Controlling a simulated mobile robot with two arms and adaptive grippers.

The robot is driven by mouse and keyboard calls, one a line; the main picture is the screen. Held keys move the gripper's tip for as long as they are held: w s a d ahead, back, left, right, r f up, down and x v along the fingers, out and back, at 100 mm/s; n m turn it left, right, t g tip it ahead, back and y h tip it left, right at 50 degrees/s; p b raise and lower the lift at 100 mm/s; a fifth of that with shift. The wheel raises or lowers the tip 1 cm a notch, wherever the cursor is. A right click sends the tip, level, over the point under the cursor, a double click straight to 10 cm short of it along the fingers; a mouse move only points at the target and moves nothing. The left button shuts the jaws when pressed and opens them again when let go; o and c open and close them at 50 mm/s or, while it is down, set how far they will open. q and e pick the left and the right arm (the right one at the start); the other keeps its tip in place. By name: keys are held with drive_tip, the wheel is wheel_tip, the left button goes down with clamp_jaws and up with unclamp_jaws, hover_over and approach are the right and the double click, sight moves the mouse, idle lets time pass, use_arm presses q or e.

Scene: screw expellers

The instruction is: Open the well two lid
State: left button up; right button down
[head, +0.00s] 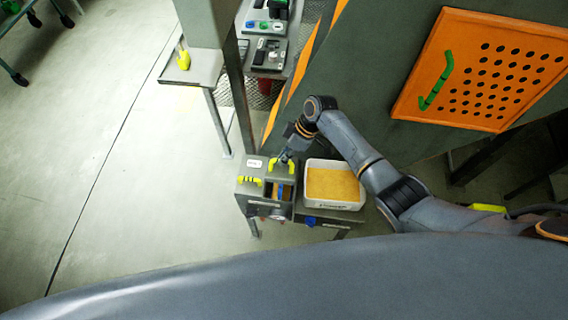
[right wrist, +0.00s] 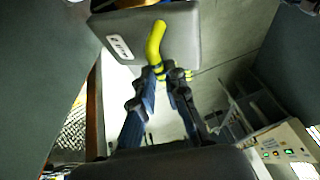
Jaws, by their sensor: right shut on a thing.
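A grey box with wells (head: 243,198) stands at the lower middle of the head view. A lid with a yellow handle (head: 282,166) is at its right side; below it an open well (head: 279,190) shows a dark inside with something blue. My right gripper (head: 285,158) is shut on that yellow handle. In the right wrist view the fingers (right wrist: 166,74) close around the lower end of the yellow handle (right wrist: 155,42), and the grey lid (right wrist: 182,40) with a white label looks tilted up. The label is too small to read. My left gripper is not in view.
Another yellow handle (head: 249,180) sits on the box's left part. A white tub of yellow material (head: 334,205) stands close to the right of the box. An orange perforated panel (head: 425,104) is on the large machine at upper right. Open floor (head: 110,180) lies left.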

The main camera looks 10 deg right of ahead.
drive_tip(key=shift+w+d, duration=0.2)
drive_tip(key=shift+w, duration=0.2)
drive_tip(key=c, duration=1.6)
unclamp_jaws()
drive_tip(key=shift+o, duration=1.2)
drive_tip(key=shift+w+f, duration=0.1)
drive_tip(key=shift+w, duration=0.1)
drive_tip(key=shift+r, duration=0.25)
drive_tip(key=v, duration=1.1)
drive_tip(key=shift+d+r, duration=0.2)
